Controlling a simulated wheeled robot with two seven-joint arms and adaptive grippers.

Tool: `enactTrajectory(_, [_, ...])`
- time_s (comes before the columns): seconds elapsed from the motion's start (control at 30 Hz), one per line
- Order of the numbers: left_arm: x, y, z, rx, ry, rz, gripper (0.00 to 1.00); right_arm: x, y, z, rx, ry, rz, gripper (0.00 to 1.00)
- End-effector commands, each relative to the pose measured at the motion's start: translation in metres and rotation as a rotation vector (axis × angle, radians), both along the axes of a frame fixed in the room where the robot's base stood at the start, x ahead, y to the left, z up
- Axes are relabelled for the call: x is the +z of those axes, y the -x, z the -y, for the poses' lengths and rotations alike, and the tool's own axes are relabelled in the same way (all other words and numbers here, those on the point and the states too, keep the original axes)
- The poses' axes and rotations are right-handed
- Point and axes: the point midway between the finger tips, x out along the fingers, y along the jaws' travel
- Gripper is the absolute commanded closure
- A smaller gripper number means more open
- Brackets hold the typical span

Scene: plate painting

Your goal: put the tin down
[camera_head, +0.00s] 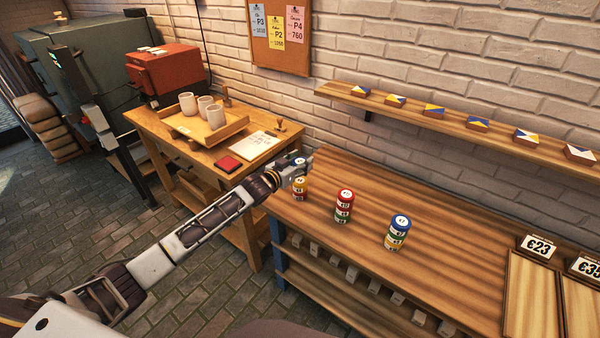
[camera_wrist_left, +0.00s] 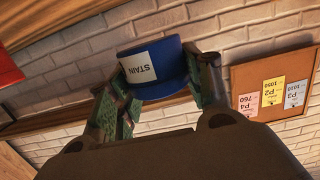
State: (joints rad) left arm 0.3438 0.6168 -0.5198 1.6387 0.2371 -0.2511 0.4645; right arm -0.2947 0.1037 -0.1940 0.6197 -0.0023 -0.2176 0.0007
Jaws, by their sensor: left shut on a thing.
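My left gripper (camera_head: 298,168) is shut on a blue tin (camera_wrist_left: 155,68), whose white label reads STAIN in the wrist view. In the head view the held tin is mostly hidden by the fingers. Directly below it in the picture is the left stack (camera_head: 300,186), with a yellow tin on top of a red one. I cannot tell whether the held tin touches that stack. A middle stack (camera_head: 343,214) has a red tin on top and green below. A right stack (camera_head: 396,240) has a blue tin on top, then green and yellow. My right gripper is not in view.
The stacks stand on a wooden workbench (camera_head: 450,250) with free room behind and right of them. Price cards (camera_head: 537,246) stand at its right end. A side table (camera_head: 195,150) holds a tray of cups (camera_head: 214,116). A wall shelf (camera_head: 420,110) runs above.

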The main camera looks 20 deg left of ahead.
Motion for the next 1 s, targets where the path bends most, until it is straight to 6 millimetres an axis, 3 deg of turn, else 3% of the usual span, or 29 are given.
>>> enactTrajectory(0.3, [-0.002,0.000,0.000,0.000,0.000,0.001,0.77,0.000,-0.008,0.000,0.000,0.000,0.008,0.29])
enactTrajectory(0.57, [-0.028,0.000,0.000,0.000,0.001,0.000,0.77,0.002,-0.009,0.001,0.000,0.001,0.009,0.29])
enactTrajectory(0.73, [-0.041,0.000,0.000,0.000,0.000,0.001,0.77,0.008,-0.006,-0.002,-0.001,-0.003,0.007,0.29])
enactTrajectory(1.0, [-0.045,0.000,0.000,-0.001,0.000,0.002,0.77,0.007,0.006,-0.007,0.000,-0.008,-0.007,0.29])
